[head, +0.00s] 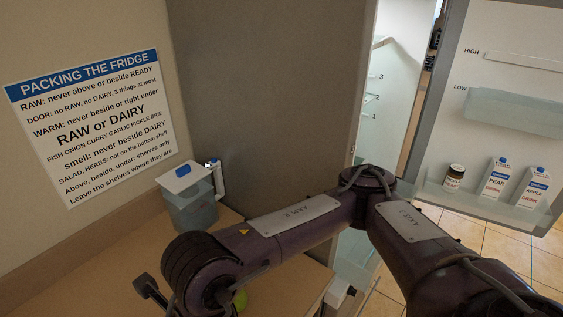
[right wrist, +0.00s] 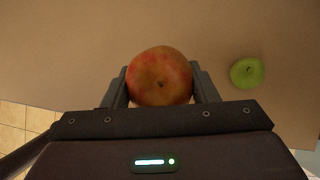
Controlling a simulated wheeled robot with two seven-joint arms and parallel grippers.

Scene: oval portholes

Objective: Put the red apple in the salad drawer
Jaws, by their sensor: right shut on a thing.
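The red apple (right wrist: 160,76) sits between the fingers of my right gripper (right wrist: 160,84) in the right wrist view, with one finger against each side. It is red with yellowish patches. In the head view my right arm reaches across from the lower right, and only a dark part of the right gripper (head: 148,288) shows at the lower left; the apple is hidden there. The salad drawer cannot be made out for certain; the fridge's lower inside is largely hidden behind my arm. My left gripper is not in view.
A green apple (right wrist: 247,72) lies on the counter right of the gripper. A lidded container (head: 190,205) stands by the wall under a packing-rules sign (head: 90,128). The open fridge door (head: 455,120) holds a jar (head: 454,176) and two cartons (head: 496,178).

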